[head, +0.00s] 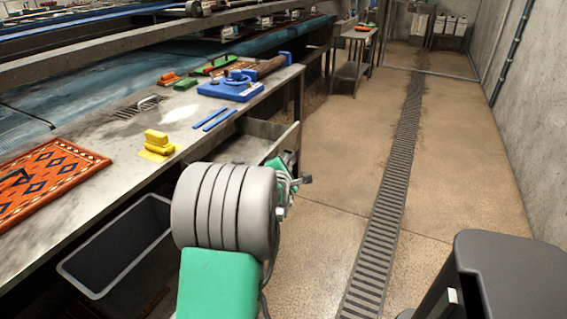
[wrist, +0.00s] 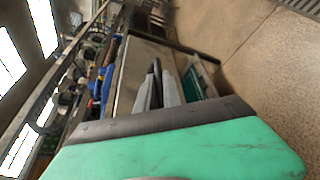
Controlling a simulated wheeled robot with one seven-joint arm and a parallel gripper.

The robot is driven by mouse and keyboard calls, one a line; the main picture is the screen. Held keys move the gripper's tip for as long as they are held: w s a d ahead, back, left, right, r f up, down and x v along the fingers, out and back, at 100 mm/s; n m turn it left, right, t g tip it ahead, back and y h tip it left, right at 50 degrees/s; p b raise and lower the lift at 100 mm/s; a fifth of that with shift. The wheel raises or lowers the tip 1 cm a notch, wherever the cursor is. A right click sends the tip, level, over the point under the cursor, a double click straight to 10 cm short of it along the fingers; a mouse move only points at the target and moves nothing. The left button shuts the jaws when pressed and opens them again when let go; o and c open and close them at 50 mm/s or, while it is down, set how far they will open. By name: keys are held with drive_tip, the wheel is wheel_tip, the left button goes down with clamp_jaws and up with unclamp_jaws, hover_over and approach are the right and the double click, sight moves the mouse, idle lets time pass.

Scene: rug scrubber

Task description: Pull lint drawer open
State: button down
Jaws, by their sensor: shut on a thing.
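The lint drawer (head: 283,142) is a grey metal drawer under the right edge of the workbench in the head view. It stands partly out from the bench, and part of its inside shows. My gripper (head: 294,181) is at the drawer's near outer end, partly hidden behind my own arm. In the wrist view the two grey fingers of my gripper (wrist: 158,88) are close together, with the open drawer (wrist: 203,76) beside them. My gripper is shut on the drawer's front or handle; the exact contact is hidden.
The metal workbench (head: 105,195) holds a patterned rug (head: 42,182), a yellow block tool (head: 157,144), blue strips and a blue tool (head: 231,88). A grey bin (head: 118,245) stands below. Floor with a drain grate (head: 385,215) is open to the right.

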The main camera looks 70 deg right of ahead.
drive_tip(key=c, duration=1.8)
unclamp_jaws()
drive_tip(key=shift+s, duration=0.15)
drive_tip(key=shift+o, duration=0.2)
drive_tip(key=shift+a, duration=0.1)
drive_tip(key=p+v, duration=0.1)
drive_tip(key=v, duration=0.6)
drive_tip(key=shift+a, duration=0.35)
